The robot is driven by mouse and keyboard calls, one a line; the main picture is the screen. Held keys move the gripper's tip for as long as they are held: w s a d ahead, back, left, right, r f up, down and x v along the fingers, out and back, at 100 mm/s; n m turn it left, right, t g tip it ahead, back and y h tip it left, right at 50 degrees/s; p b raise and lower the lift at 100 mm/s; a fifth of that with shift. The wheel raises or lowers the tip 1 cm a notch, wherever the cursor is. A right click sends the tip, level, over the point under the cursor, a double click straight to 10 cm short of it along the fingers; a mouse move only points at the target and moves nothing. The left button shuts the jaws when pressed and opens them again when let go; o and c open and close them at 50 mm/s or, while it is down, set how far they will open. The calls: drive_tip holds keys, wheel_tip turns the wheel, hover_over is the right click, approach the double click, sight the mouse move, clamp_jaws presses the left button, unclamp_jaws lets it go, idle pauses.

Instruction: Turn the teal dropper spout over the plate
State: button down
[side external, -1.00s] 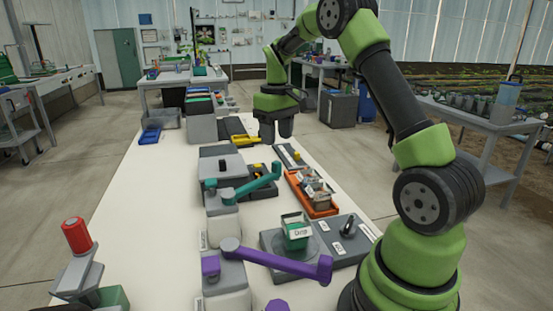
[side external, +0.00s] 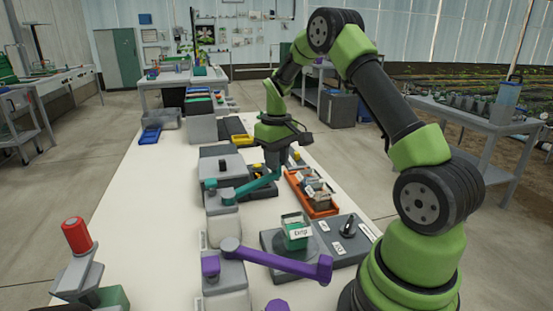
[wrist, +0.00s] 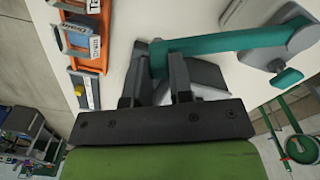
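The teal dropper spout (side external: 252,185) reaches from its grey-white dropper body (side external: 222,215) toward the back right in the side view. It crosses the top of the wrist view (wrist: 230,42), with its pivot at the right. My gripper (side external: 273,165) points down at the spout's free end. In the wrist view my gripper's two fingers (wrist: 158,75) stand on either side of the teal tip. I cannot tell whether they press on it. A dark grey plate (side external: 273,240) lies nearer the camera, with a green-rimmed labelled pot (side external: 296,230) on it.
A purple spout (side external: 275,260) on a second dropper extends across the front. An orange tray (side external: 322,211) with labelled packets lies right of my gripper. A red-topped device (side external: 76,236) stands at front left.

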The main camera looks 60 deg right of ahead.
drive_tip(key=shift+s, duration=0.1)
drive_tip(key=s+a+m, duration=1)
drive_tip(key=a+m, duration=0.1)
drive_tip(key=m, duration=0.1)
drive_tip(key=shift+m, duration=0.3)
idle(0.4)
drive_tip(key=shift+s, duration=0.1)
drive_tip(key=c, duration=1)
unclamp_jaws()
wheel_tip(320, 180, up, 10)
